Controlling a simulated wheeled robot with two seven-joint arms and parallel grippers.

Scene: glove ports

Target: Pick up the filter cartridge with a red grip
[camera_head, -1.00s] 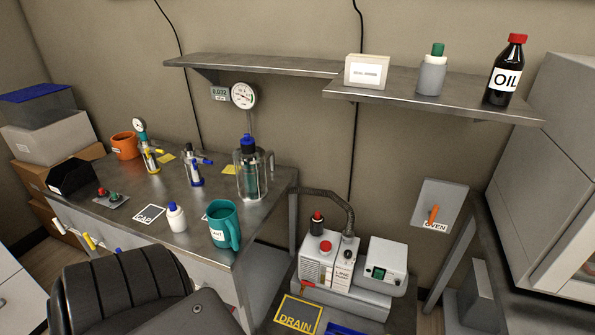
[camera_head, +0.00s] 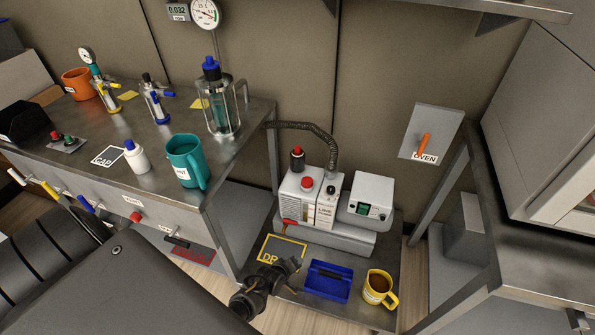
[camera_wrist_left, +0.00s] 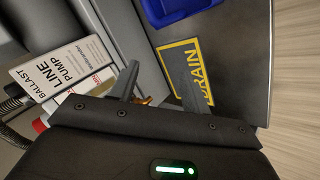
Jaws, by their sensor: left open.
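A small dark cylinder with a red top (camera_head: 297,158) stands upright at the back of the LINE PUMP (camera_head: 312,198); it may be the filter cartridge with a red grip, but I cannot tell for sure. My left gripper (camera_head: 288,266) is in front of the pump, over the mat marked DRAIN (camera_head: 268,250). In the left wrist view its two fingers (camera_wrist_left: 160,65) are apart with nothing held between them. The DRAIN mat (camera_wrist_left: 185,60) and the pump's label (camera_wrist_left: 65,65) show beyond them. My right gripper is not in view.
A blue tray (camera_head: 328,281) and a yellow mug (camera_head: 378,289) stand right of the DRAIN mat. A grey box (camera_head: 367,196) sits beside the pump. A hose (camera_head: 315,130) arches behind it. The bench (camera_head: 225,155) at left holds a teal mug (camera_head: 186,162) and a glass vessel (camera_head: 220,105).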

